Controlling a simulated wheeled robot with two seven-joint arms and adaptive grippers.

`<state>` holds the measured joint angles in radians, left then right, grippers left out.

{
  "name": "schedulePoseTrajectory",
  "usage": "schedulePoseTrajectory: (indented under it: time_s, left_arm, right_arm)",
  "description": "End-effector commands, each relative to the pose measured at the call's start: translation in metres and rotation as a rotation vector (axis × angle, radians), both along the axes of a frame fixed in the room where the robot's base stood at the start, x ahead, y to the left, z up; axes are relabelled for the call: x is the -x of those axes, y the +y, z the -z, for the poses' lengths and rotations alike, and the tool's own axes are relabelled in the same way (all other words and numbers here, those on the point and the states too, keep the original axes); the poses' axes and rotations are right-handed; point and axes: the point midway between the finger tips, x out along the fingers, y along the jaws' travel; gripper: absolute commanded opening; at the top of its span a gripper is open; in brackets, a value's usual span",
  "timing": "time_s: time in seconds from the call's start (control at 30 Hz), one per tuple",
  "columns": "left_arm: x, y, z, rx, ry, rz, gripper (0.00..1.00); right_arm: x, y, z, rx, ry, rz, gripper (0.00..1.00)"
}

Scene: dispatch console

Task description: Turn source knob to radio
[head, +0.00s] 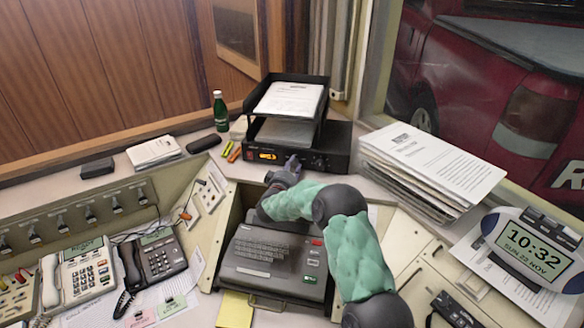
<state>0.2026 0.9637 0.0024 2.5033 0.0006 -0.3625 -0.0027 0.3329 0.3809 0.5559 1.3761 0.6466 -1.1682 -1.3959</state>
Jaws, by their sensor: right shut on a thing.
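A black audio unit (338,148) with a lit orange display (267,156) stands at the back of the console, beneath a two-tier paper tray. My right gripper (291,164) reaches its front panel, just right of the display, and is shut on a small knob there. I take this to be the source knob; the fingers hide it, so its pointer and marking cannot be read. More small controls show on the panel to the right of the fingers. My left gripper is not in view.
The black paper tray (322,100) sits on the unit. My right arm passes over a keyboard terminal (252,262). Two phones (155,260) stand at left.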

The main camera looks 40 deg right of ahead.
Motion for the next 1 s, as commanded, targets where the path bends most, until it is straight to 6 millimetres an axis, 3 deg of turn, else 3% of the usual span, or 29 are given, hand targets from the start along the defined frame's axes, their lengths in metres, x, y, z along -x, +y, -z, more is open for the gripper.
schedulePoseTrajectory:
  time_s: [1.0]
  left_arm:
    - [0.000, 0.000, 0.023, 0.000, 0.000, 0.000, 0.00]
  right_arm:
    - [0.001, 0.002, 0.007, -0.522, -0.633, 0.001, 0.00]
